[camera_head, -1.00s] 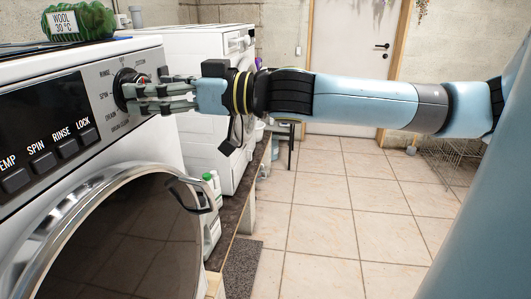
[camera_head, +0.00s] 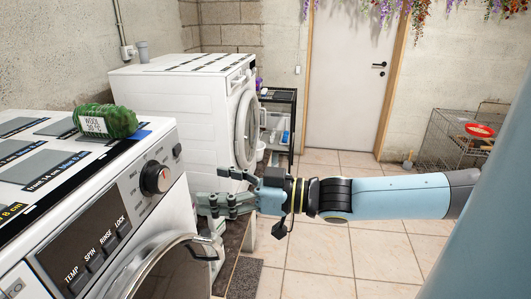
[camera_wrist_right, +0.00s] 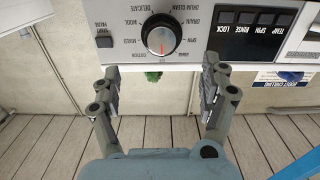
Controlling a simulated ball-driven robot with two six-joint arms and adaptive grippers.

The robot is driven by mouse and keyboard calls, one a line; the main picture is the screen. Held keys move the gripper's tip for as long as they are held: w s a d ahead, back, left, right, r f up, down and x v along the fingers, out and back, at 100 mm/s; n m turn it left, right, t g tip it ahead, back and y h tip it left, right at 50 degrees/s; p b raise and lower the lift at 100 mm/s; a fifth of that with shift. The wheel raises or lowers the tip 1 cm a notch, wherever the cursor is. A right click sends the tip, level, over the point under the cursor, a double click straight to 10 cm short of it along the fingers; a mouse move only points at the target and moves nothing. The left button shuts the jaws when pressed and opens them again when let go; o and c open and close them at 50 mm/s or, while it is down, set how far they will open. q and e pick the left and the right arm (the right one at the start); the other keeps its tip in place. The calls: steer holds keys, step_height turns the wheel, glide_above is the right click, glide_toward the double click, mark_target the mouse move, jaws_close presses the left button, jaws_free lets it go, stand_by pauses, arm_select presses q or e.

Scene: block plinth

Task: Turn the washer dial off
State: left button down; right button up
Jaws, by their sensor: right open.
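The washer dial (camera_head: 155,178) is a black round knob with a silver face on the near white washer's control panel. In the wrist view the dial (camera_wrist_right: 161,37) appears upside down, its red mark pointing to the bottom of the picture at a label too small to read surely. My right gripper (camera_head: 205,203) is open and empty, to the right of the dial and apart from it. In the wrist view the dial is beyond and between the open fingers (camera_wrist_right: 160,78). My left gripper is not in view.
A green wool bundle (camera_head: 105,121) lies on top of the near washer (camera_head: 195,165). A second white machine (camera_head: 180,95) stands behind. Panel buttons (camera_head: 96,262) sit left of the dial.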

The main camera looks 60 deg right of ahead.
steer(key=s+d+f+m+g+h+b, duration=0.1)
steer(key=s+d+f+g+h+b, duration=0.1)
steer(key=f, duration=1.2)
steer(key=s+d+f+m+g+h+b, duration=0.1)
steer(key=d+f+h+b, duration=0.3)
steer(key=f, duration=1.1)
steer(key=shift+s+d+f+m+g+h+b, duration=0.15)
steer(key=shift+s+d+m+g+h+b, duration=0.2)
steer(key=shift+s+d+m+b, duration=0.65)
steer(key=shift+w+d+n, duration=0.15)
steer(key=shift+d+n, duration=0.1)
steer(key=shift+n, duration=0.05)
